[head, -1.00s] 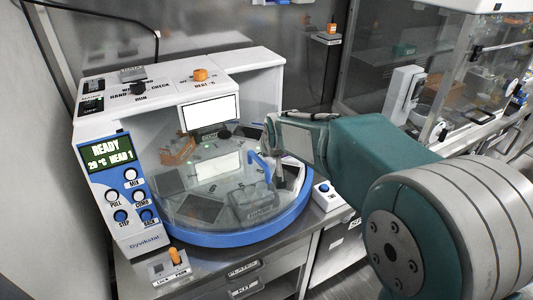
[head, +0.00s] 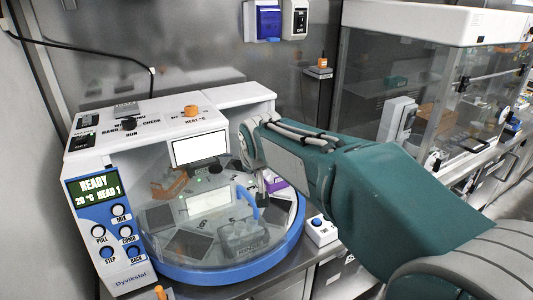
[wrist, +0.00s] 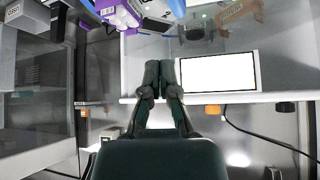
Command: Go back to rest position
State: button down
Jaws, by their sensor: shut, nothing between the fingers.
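My gripper shows in the wrist view (wrist: 158,75) with its two dark fingers together and nothing between them. In the head view my green arm reaches from the right edge toward the machine, and its end (head: 262,185) hangs in front of the round turntable; the fingers are small and partly hidden there. The white and blue benchtop machine (head: 95,150) stands at left, its screen (head: 92,188) reading READY, 20 °C, HEAD 1. A clear cover lies over its blue-rimmed turntable (head: 190,275).
A small white box with a blue button (head: 320,232) sits on the metal bench right of the turntable. A glass-walled cabinet (head: 420,95) stands at the back right. A blue box and a switch (head: 294,20) hang on the back wall.

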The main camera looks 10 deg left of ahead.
jog(key=s+d+r+m+h, duration=0.1)
jog(key=s+d, duration=0.6)
jog(key=d, duration=0.4)
jog(key=s+d+m+h, duration=0.1)
jog(key=s+d+m, duration=0.1)
jog(key=s+d, duration=0.65)
jog(key=s+d+f+m+g+h, duration=0.1)
jog(key=s+d+f, duration=0.4)
jog(key=s+d, duration=0.4)
jog(key=shift+s+f+m, duration=0.2)
jog(key=shift+s+m, duration=0.2)
jog(key=shift+s, duration=0.8)
